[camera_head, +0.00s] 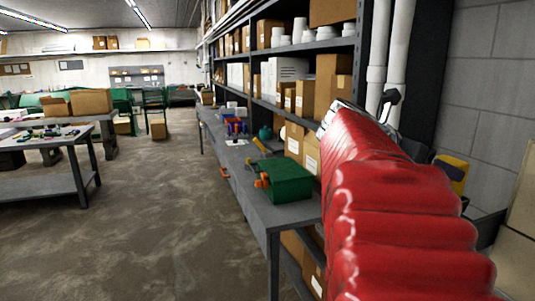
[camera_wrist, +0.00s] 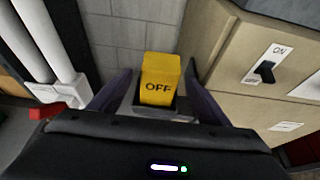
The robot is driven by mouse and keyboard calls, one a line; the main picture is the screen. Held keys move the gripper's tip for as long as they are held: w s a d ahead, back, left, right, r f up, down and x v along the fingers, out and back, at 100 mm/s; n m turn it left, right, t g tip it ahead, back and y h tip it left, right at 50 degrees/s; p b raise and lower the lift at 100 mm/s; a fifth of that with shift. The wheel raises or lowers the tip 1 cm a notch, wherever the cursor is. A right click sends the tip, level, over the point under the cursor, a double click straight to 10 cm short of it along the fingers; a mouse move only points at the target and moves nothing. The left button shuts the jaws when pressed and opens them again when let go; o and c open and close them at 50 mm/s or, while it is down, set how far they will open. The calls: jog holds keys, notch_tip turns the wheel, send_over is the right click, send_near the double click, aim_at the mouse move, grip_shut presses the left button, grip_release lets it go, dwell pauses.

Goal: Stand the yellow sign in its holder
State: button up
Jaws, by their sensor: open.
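The yellow sign (camera_wrist: 160,72), marked OFF, is in the middle of the wrist view, upright in the picture. Its lower end meets a dark and grey piece that looks like the holder (camera_wrist: 180,116); how deep it sits in it I cannot tell. My gripper (camera_wrist: 157,76) is open, with one dark finger on each side of the sign and a visible gap at each side. In the head view a yellow thing, seemingly the sign (camera_head: 453,170), shows beside my red-sleeved arm. My gripper's fingers are not clear there.
A beige cabinet (camera_wrist: 245,85) with an ON switch (camera_wrist: 265,72) stands close on the right in the wrist view. White pipes (camera_wrist: 45,50) run along the block wall on the left. A workbench (camera_head: 262,205) with a green toolbox (camera_head: 285,182) and shelves of boxes are left of my arm.

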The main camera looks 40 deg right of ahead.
jog(key=v, duration=0.6)
dwell(0.7)
jog(key=w+a+f+m+t+y, duration=0.2)
jog(key=w+a+f+m+t, duration=0.15)
jog(key=w+a+f, duration=0.55)
jog(key=w+a+f+m+t+y, duration=0.25)
jog(key=w+a+f+t, duration=0.35)
jog(key=a, duration=0.4)
jog(key=a+f+m+y, duration=0.2)
jog(key=a+f, duration=0.2)
jog(key=a, duration=0.4)
jog(key=s+a+f+m+t+y, duration=0.1)
jog(key=a+f+m+y, duration=0.2)
jog(key=a, duration=0.6)
jog(key=a+f+m+y, duration=0.2)
jog(key=a+f+y, duration=0.1)
jog(key=a+f, duration=0.4)
jog(key=shift+s+a+f, duration=0.2)
jog(key=shift+s+a, duration=0.15)
jog(key=shift+a, duration=0.35)
jog(key=shift+t, duration=0.25)
